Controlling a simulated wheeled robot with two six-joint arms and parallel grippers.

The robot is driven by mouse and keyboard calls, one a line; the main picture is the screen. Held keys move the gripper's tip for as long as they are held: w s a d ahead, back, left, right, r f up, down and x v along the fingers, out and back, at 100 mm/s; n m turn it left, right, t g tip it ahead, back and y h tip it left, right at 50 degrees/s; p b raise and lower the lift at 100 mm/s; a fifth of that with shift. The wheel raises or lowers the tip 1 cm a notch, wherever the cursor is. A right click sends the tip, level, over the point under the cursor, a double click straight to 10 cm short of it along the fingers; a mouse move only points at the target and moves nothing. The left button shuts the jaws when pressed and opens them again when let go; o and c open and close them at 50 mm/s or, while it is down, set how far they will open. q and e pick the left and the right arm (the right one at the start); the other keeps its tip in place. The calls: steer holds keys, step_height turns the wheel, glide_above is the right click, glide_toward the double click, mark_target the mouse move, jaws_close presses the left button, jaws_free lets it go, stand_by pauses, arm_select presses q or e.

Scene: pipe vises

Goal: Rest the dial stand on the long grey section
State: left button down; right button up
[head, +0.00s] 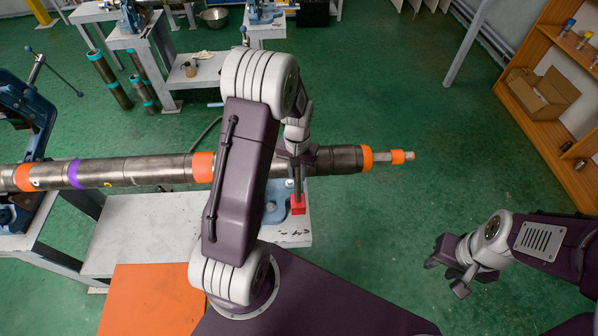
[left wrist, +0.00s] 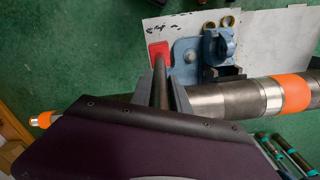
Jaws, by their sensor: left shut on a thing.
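The dial stand shows as a red block (head: 298,205) with a dark upright rod. My left gripper (head: 297,160) is shut on the rod, and in the left wrist view the rod passes between the fingers (left wrist: 161,92). The red block (left wrist: 158,51) lies over the corner of the white bench top; I cannot tell whether it touches. A long grey pipe (head: 135,171) with orange and purple bands runs across behind my left arm, which hides part of it. Its right grey section (head: 340,159) is beside the gripper. My right gripper (head: 452,274) is open and empty, low at right.
A blue vise (left wrist: 217,47) stands on the white bench (head: 140,225) under the pipe. Another blue vise (head: 28,112) is at the left. A wooden shelf (head: 545,90) with a cardboard box (head: 540,95) stands at the right. Green floor is clear between pipe and shelf.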

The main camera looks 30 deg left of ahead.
mark_target(298, 187)
arm_select(q)
steer(key=shift+s+f+b, duration=0.15)
steer(key=shift+f+b, duration=0.1)
steer(key=shift+b, duration=0.15)
step_height(298, 187, down, 6)
steer(key=b, duration=0.5)
steer(key=shift+f+b, duration=0.55)
steer(key=shift+f, duration=0.2)
steer(key=shift+p, duration=0.35)
steer(key=shift+f, duration=0.25)
stand_by(0.7)
steer(key=c, duration=1.3)
jaws_free()
steer(key=shift+d, duration=0.1)
steer(key=shift+o, duration=0.7)
steer(key=shift+s, duration=0.15)
